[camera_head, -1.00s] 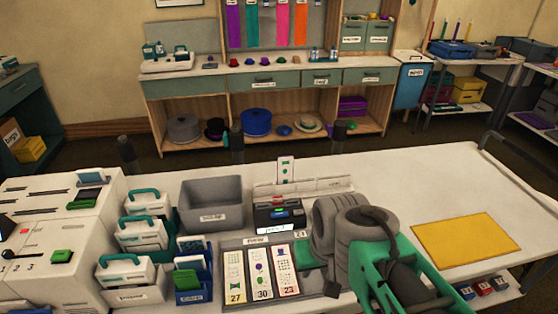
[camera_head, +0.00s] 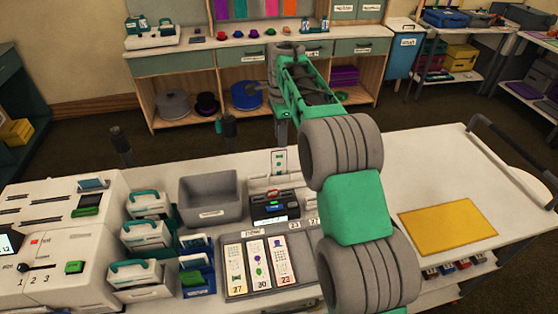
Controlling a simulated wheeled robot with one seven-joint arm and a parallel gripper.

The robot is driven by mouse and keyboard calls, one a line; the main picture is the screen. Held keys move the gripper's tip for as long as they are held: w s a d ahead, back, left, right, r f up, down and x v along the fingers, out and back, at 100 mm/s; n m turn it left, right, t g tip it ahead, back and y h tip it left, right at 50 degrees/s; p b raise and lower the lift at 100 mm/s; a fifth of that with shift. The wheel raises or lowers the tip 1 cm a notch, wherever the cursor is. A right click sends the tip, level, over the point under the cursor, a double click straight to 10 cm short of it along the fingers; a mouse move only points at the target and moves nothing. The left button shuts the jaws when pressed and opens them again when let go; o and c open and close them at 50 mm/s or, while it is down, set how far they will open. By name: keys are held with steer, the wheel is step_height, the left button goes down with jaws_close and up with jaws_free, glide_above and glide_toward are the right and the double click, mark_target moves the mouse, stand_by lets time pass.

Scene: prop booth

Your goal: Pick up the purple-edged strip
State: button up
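Three upright-printed strips lie side by side in a grey tray (camera_head: 226,262) on the white worktop. The left strip (camera_head: 236,268) reads 27, the middle strip (camera_head: 259,266) reads 30 and carries a purple mark, and the right strip (camera_head: 281,260) reads 23. Their edge colours are too small to tell surely, so I cannot say which is purple-edged. Another pale strip (camera_head: 278,163) stands upright behind a dark device (camera_head: 272,205). My gripper (camera_head: 282,138) appears to hang just above this standing strip. Its fingers are too small and dark to show whether they are open.
A grey bin (camera_head: 210,199) and several white boxes with teal handles (camera_head: 147,236) stand left of the tray. A white machine (camera_head: 60,215) fills the left end. A yellow mat (camera_head: 448,239) lies on the right, with clear worktop around it. My arm hides the tray's right side.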

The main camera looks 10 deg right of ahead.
mark_target(279, 152)
steer(key=f, duration=0.2)
steer(key=f+p, duration=0.1)
steer(key=f, duration=0.2)
steer(key=f+p, duration=0.1)
steer(key=f, duration=0.1)
steer(key=shift+w+a+f, duration=0.2)
steer(key=shift+w+f, duration=0.2)
jaws_close()
